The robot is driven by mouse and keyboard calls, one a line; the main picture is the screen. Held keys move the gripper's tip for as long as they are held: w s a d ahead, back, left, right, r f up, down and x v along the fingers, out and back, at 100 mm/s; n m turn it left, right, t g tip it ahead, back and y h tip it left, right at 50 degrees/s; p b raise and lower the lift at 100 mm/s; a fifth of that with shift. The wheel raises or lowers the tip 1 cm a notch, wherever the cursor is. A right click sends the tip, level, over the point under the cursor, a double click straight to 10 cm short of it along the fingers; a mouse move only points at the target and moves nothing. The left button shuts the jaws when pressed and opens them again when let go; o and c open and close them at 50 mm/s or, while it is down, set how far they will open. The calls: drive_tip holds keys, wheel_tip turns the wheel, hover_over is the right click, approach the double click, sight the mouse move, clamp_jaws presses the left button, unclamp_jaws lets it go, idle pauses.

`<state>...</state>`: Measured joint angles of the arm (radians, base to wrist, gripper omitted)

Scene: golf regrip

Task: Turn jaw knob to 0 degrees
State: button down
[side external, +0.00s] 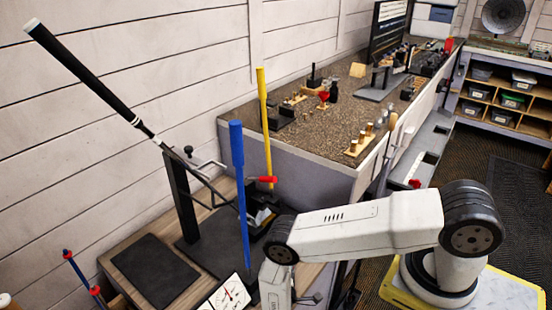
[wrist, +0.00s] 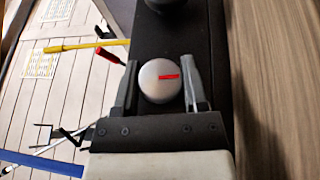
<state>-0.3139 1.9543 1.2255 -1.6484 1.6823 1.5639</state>
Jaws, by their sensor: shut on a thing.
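The jaw knob (wrist: 160,92) is a round silver-grey disc in the wrist view, with a short red mark (wrist: 169,76) on its face. The mark lies nearly level, above the knob's middle and toward its right side. My gripper (wrist: 161,88) has one finger on each side of the knob and is shut on it. The knob sits over a black bar (wrist: 190,30). In the side external view the knob and my fingertips cannot be made out. A golf club with a black grip (side external: 80,72) slants down to a black post (side external: 183,195).
A blue pole (side external: 239,190) and a yellow pole (side external: 264,125) stand close by. A red-handled lever (side external: 262,180) sticks out near them, and also shows in the wrist view (wrist: 108,54). White dial gauges (side external: 230,293) are at the bottom. A black mat (side external: 155,270) lies left.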

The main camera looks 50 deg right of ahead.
idle(0.3)
drive_tip(key=shift+c, duration=0.7)
unclamp_jaws()
drive_tip(key=shift+a, duration=0.15)
drive_tip(key=shift+v, duration=3.8)
drive_tip(key=shift+f, duration=0.1)
